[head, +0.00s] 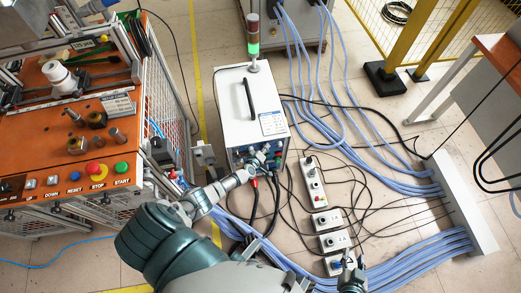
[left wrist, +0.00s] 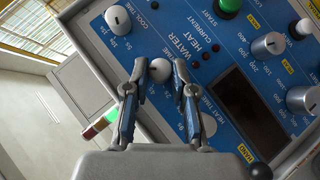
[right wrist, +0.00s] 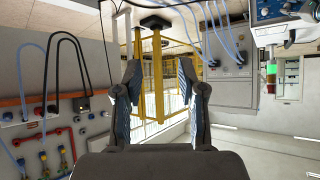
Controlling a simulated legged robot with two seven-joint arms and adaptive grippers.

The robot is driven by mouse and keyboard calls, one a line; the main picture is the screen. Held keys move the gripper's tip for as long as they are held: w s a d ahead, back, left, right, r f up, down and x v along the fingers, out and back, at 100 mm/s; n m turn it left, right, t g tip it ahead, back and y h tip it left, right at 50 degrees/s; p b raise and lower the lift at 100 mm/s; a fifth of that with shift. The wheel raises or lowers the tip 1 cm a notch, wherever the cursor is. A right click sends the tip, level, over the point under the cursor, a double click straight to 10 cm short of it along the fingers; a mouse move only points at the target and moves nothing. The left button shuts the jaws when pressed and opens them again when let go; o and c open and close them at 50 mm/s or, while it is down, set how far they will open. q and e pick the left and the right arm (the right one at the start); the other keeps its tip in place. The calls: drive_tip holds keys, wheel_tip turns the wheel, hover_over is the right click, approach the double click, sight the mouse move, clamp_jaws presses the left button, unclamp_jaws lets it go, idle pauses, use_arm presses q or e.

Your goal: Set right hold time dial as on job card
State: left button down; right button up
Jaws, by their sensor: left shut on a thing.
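The blue control panel (left wrist: 225,60) of the white heater fills much of the left wrist view, seen rotated. My left gripper (left wrist: 160,82) is shut on a light round dial (left wrist: 160,69), with one finger on each side. The fingers cover this dial's label and part of its scale. A dial (left wrist: 117,18) marked COOL TIME sits above left, and HEAT TIME lettering shows right of the fingers. In the head view my left gripper (head: 262,158) is at the heater's front. My right gripper (right wrist: 163,85) is open and empty, away from the heater.
The white heater box (head: 235,105) has a handle, a signal tower (head: 253,45) and a card-like sheet (head: 272,123) on top, too small to read. Power strips (head: 314,185) and blue cables lie on the floor to the right. An orange workbench (head: 60,130) stands left.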

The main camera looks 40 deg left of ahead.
use_arm(q)
drive_tip(key=m+g+y+p, duration=0.2)
drive_tip(key=g+p, duration=0.1)
drive_tip(key=shift+w+d+g+p, duration=0.1)
drive_tip(key=shift+d+g+p, duration=0.05)
drive_tip(key=shift+g+p, duration=0.25)
use_arm(e)
drive_tip(key=s+d+f+g+h, duration=0.1)
drive_tip(key=s+d+f+g, duration=0.1)
drive_tip(key=s+g, duration=0.2)
drive_tip(key=s+d+f+g+h, duration=0.1)
drive_tip(key=s+d+f+g, duration=0.1)
drive_tip(key=s, duration=0.6)
drive_tip(key=shift+s+d+f+g, duration=0.25)
drive_tip(key=shift+f+g, duration=0.3)
drive_tip(key=shift+g, duration=0.45)
use_arm(q)
drive_tip(key=shift+d, duration=0.1)
use_arm(e)
drive_tip(key=shift+a, duration=0.1)
use_arm(q)
drive_tip(key=c, duration=1)
unclamp_jaws()
drive_tip(key=shift+o, duration=0.2)
